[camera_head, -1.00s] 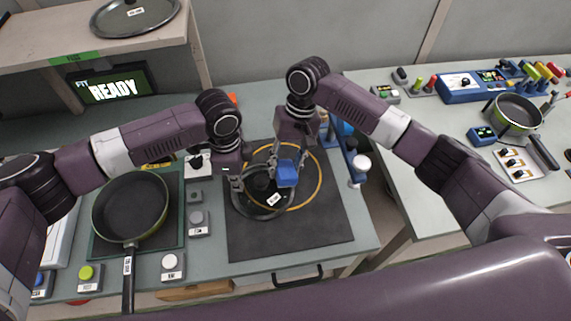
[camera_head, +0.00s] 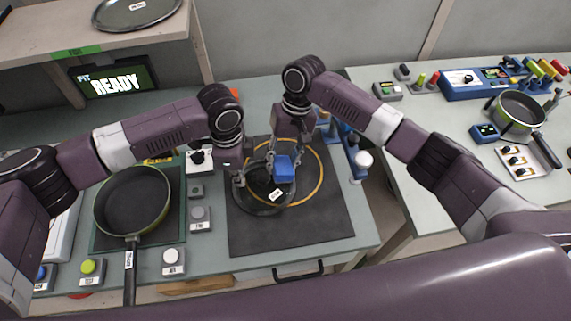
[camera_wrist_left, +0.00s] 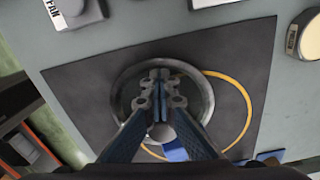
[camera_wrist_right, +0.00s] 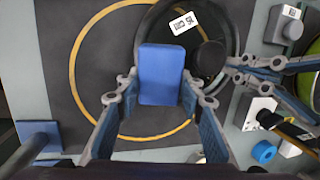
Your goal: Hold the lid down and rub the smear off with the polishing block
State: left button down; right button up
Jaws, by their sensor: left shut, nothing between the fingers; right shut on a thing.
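The lid (camera_head: 264,212), a round dark disc with a rim and a white size label, lies on the black mat, partly over a yellow ring. Its dark knob (camera_wrist_right: 207,58) shows in the right wrist view. My left gripper (camera_head: 239,177) is shut and empty over the lid's left part; in the left wrist view its fingertips (camera_wrist_left: 160,90) are together within the rim. My right gripper (camera_wrist_right: 158,88) is shut on the blue polishing block (camera_head: 284,168), over the lid's right part beside the knob. Contact under the block is hidden. I cannot make out a smear.
A green-rimmed pan (camera_head: 132,200) sits left of the mat (camera_head: 320,225), with several buttons between them. A screen (camera_head: 118,82) reads READY. The mat's front right is clear.

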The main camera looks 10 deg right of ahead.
pick_arm(q)
jog(key=shift+s+f, duration=0.2)
jog(key=shift+f, duration=0.15)
pick_arm(e)
jog(key=shift+w+a, duration=0.75)
jog(key=shift+w, duration=0.35)
jog(key=shift+f, duration=0.1)
jog(key=shift+s+d+f, duration=0.15)
jog(key=shift+s+d, duration=0.4)
jog(key=shift+s, duration=0.3)
jog(key=shift+s+d+f, duration=0.1)
jog(key=shift+s+d, duration=0.45)
jog(key=shift+s, duration=0.3)
jog(key=shift+s+f, duration=0.1)
jog(key=shift+s, duration=0.15)
jog(key=shift+v, duration=3.25)
jog(key=shift+w, duration=0.15)
